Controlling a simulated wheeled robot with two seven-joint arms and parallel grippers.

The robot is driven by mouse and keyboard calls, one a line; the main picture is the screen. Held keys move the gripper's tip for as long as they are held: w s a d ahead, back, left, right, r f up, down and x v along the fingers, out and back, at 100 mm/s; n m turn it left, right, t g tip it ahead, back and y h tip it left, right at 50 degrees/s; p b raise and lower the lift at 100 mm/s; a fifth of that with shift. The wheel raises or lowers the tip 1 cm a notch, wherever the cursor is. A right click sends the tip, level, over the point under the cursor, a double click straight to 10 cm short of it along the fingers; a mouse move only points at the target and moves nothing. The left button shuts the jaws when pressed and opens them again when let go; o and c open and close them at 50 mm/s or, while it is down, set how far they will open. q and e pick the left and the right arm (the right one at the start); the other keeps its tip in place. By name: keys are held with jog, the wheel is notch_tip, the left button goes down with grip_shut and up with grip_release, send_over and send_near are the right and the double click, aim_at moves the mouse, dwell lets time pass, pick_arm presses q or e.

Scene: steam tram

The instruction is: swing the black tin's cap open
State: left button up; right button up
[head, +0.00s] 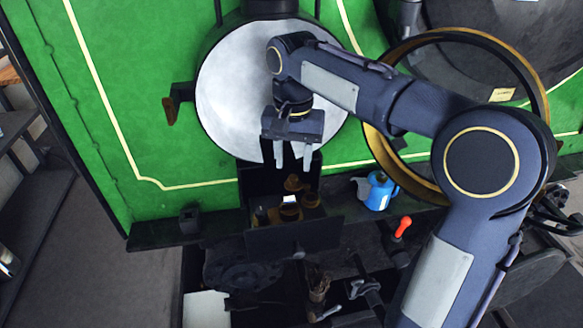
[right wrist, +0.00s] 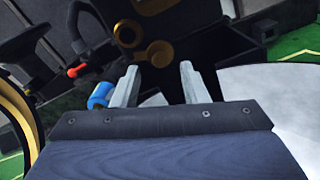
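The black tin (head: 296,239) is a dark open-topped box below the white round plate in the head view. Several brown and brass items (head: 290,212) stand in it. A dark upright panel (head: 257,182) rises at its back and looks like its cap standing open, though the gripper and shadow partly hide it. My right gripper (head: 292,160) is open and empty, pointing down just above the tin and in front of that panel. In the right wrist view its two fingers (right wrist: 158,82) are apart, with brass items (right wrist: 158,54) and dark walls beyond. My left gripper is out of view.
A blue oil can (head: 377,191) and a red-handled tool (head: 403,226) are to the right of the tin. A brass-rimmed ring (head: 376,150) stands behind my right arm. A round white plate (head: 228,90) on the green wall (head: 120,90) is close behind the gripper.

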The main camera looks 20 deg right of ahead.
jog(key=s+a+r+b, duration=0.2)
jog(key=s+a+r, duration=0.4)
jog(key=s+r, duration=0.3)
jog(key=s, duration=0.3)
jog(key=shift+s+r+b, duration=0.15)
jog(key=shift+b, duration=0.2)
jog(key=s+d+f+n+t+y, duration=0.1)
jog(key=s+f+t, duration=0.1)
jog(key=f, duration=0.5)
jog(key=s+d+f+n+t+y, duration=0.1)
jog(key=s+f, duration=0.3)
jog(key=f, duration=0.4)
jog(key=s+d+f+n+t+y, duration=0.1)
jog(key=s+f+n+t, duration=0.1)
jog(key=f, duration=0.6)
jog(key=shift+s+d+n+t+y, duration=0.4)
jog(key=shift+s+n, duration=0.3)
jog(key=shift+s, duration=0.1)
jog(key=shift+c, duration=0.4)
